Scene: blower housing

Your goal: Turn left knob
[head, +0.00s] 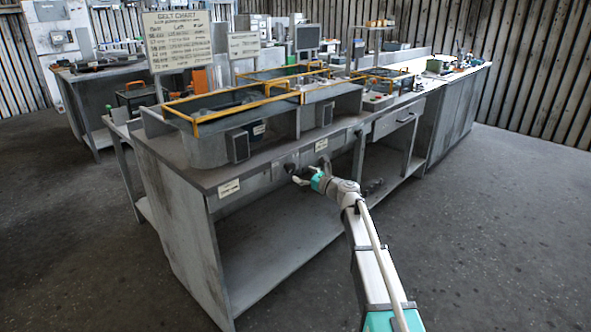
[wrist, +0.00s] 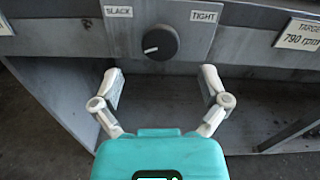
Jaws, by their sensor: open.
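A round black knob (wrist: 160,42) with a white pointer line sits on the bench's front panel, between labels reading SLACK and TIGHT, in the wrist view. Its pointer points to the left and slightly down. My gripper (wrist: 160,82) is open and empty, its two fingers spread wide below the knob and apart from it. In the head view a dark knob (head: 291,168) shows on the front panel just left of my gripper (head: 302,176). I cannot tell from the head view how far the fingertips are from the panel.
The grey workbench (head: 170,168) has an open lower shelf (head: 270,238). A label reading TARGET 790 rpm (wrist: 299,35) is right of the knob. Yellow-framed housings (head: 235,105) and a belt chart sign (head: 178,40) stand on top. The floor in front is clear.

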